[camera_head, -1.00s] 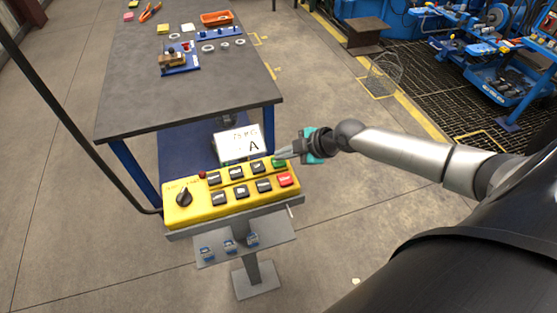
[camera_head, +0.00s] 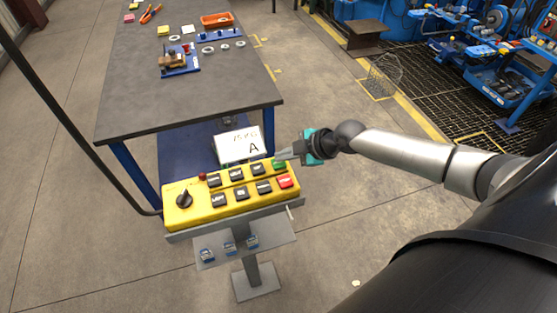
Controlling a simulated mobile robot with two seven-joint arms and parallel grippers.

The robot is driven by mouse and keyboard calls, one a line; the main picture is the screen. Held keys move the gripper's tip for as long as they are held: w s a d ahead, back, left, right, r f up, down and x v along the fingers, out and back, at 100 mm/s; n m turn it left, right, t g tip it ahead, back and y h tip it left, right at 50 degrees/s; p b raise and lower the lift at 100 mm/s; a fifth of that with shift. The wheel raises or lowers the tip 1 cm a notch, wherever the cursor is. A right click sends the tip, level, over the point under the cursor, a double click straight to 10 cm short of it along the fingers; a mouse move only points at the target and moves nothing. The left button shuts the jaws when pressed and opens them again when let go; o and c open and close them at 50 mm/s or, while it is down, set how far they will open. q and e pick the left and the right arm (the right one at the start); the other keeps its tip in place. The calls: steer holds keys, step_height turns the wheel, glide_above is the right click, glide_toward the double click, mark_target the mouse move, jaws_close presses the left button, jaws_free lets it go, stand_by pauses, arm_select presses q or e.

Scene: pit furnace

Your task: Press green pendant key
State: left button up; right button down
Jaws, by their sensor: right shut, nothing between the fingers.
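The yellow pendant box (camera_head: 240,203) sits on a grey stand in the middle of the view, with a dark rotary knob, several black keys and a red key (camera_head: 285,181) on its face. The green key (camera_head: 279,165) is at its upper right corner. My right gripper (camera_head: 279,157) comes in from the right and is shut and empty. Its fingertips are at the upper edge of the green key and hide part of it. I cannot tell whether they touch it. My left gripper is not in view.
A white display (camera_head: 238,146) marked "A" stands behind the pendant. A dark workbench (camera_head: 190,95) with an orange tray (camera_head: 217,18) and small parts is beyond it. A black cable (camera_head: 75,125) runs down the left. The floor at lower left is clear.

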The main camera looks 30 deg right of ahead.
mark_target(283, 163)
steer(key=shift+r, duration=0.5)
step_height(283, 163, up, 5)
steer(key=p, duration=0.4)
stand_by(0.4)
